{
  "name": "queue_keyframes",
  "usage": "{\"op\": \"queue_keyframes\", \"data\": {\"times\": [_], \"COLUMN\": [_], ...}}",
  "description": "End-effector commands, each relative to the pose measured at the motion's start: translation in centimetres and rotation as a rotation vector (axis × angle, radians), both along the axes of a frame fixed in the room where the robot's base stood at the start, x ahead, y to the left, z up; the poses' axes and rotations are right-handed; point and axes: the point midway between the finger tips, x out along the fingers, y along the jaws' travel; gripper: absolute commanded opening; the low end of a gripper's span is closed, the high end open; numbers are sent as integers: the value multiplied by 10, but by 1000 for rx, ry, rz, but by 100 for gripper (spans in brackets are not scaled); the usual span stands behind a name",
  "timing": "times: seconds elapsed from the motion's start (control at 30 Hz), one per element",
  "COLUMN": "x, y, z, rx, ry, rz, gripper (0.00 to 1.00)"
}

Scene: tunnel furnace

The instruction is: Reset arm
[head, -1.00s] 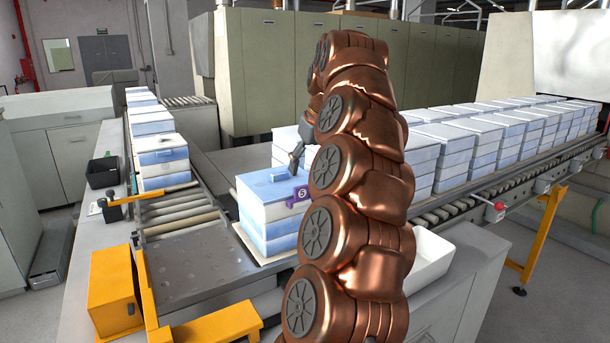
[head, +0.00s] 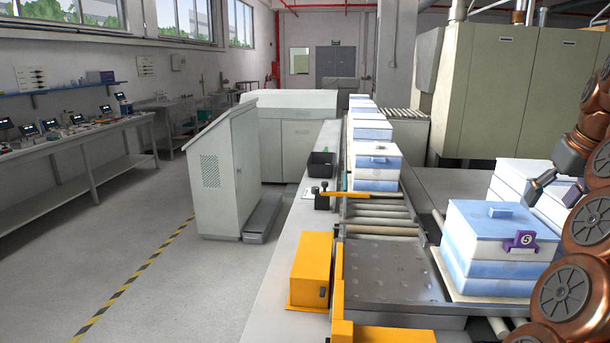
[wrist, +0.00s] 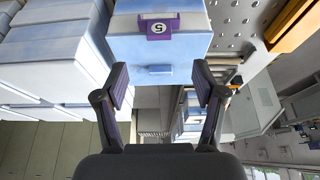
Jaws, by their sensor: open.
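My gripper (wrist: 160,92) is open and empty in the wrist view, its two dark fingers with purplish pads spread apart. Between and beyond the fingers is a blue and white lidded box (wrist: 180,48) with a purple tag marked 5. In the head view the same stack of boxes (head: 490,262) stands at the right, with the purple tag (head: 520,241) on its top box. My copper-coloured arm fills the right edge of the head view.
A roller conveyor (head: 380,226) carries a row of box stacks (head: 375,160) behind a metal plate (head: 395,275). A yellow housing (head: 310,270) stands on the near ledge. A grey cabinet (head: 228,170) and a long workbench (head: 80,145) are at left. The floor between them is open.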

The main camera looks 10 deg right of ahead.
Motion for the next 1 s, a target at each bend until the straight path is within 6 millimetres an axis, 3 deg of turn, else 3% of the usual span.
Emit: {"op": "queue_keyframes", "data": {"times": [0.17,0.5,0.77,1.0], "x": [13,28,9,-28], "y": [31,146,228,292], "z": [-4,-29,-61,-102], "rx": [7,30,41,52], "ry": [18,95,170,254], "rz": [58,232,326,379], "gripper": [70,70,70,70]}}
